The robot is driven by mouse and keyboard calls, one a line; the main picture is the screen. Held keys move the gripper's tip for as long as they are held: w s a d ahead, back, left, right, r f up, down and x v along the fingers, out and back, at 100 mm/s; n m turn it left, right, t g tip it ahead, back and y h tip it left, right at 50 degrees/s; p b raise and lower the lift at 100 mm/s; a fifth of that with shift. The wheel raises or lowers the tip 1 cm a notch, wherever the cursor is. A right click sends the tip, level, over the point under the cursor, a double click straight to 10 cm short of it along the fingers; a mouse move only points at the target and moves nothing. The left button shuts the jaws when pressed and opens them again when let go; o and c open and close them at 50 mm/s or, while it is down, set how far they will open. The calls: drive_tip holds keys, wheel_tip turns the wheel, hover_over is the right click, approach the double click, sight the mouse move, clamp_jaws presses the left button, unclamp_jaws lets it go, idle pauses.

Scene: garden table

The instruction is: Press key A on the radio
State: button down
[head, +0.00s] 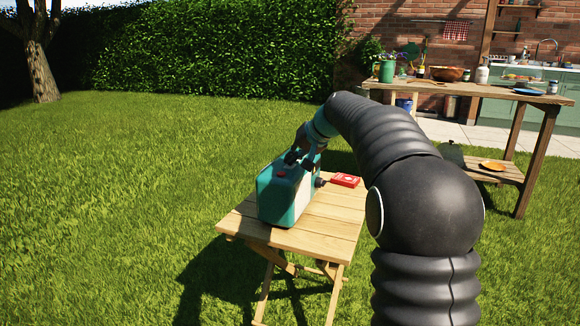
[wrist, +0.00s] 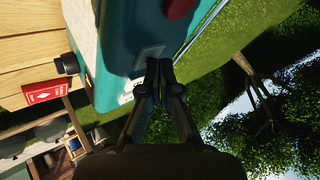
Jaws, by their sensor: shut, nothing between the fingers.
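The radio (head: 283,199) is a teal box with a pale front panel, standing upright on a small slatted wooden table (head: 328,226). A red button (head: 281,174) shows on its top. In the wrist view the radio's teal top (wrist: 128,35) is close, with a dark red button (wrist: 178,8) at the upper edge and pale label patches (wrist: 148,56). My gripper (wrist: 158,66) is shut and empty, its fingertips at or just over the top beside a label patch; I cannot tell whether they touch. The letters on the labels are not readable, and the fingers hide part of that area.
A red box (head: 345,180) lies on the table behind the radio; it also shows in the wrist view (wrist: 43,91). A dark knob (wrist: 66,64) sticks out from the radio's front. A wooden workbench (head: 470,95) with kitchen things stands back right. Open lawn lies left.

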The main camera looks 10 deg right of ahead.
sight(292, 166)
idle(0.5)
drive_tip(key=shift+r+p, duration=0.75)
drive_tip(key=shift+r+p, duration=2.15)
drive_tip(key=shift+r, duration=0.35)
drive_tip(key=shift+s, duration=0.1)
